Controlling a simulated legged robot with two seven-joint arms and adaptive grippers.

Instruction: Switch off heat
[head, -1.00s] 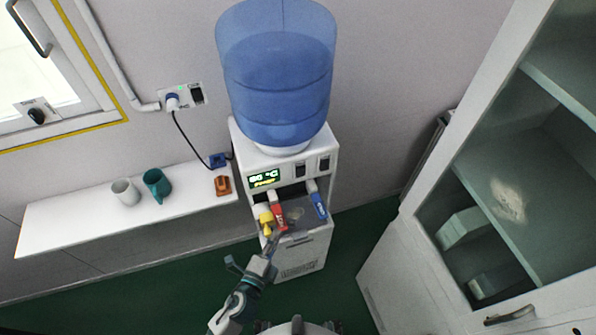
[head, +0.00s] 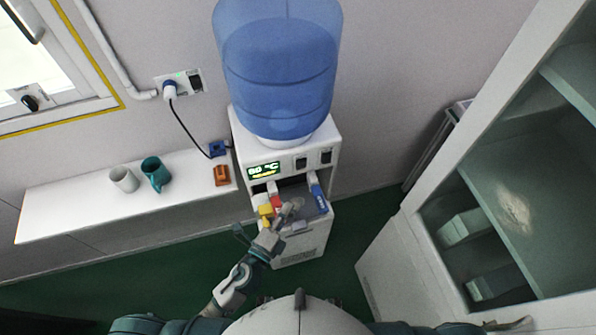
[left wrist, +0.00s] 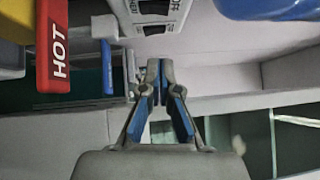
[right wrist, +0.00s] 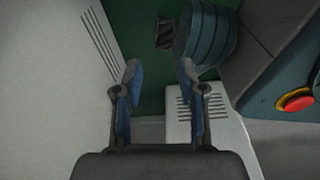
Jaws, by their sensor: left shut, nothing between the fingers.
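The white water dispenser (head: 236,133) stands against the wall with a blue bottle (head: 278,70) on top. Its front has a lit temperature display (head: 264,170) and two dark rocker switches, the left one (head: 301,162) and the right one (head: 326,157). Below are a red HOT tap (head: 276,201) and a blue tap (head: 318,193). My left gripper (head: 291,207) is shut and empty, in front of the tap recess, below the switches. In the left wrist view the HOT tap (left wrist: 52,50) is left of the fingers. My right gripper (right wrist: 158,72) is open and empty.
A yellow part (head: 265,211) sits beside the red tap. A white shelf (head: 80,213) at left holds a white mug (head: 124,180), a teal mug (head: 156,174) and an orange-brown object (head: 222,176). A wall socket (head: 185,83) holds a plug. A cabinet (head: 428,196) stands at right.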

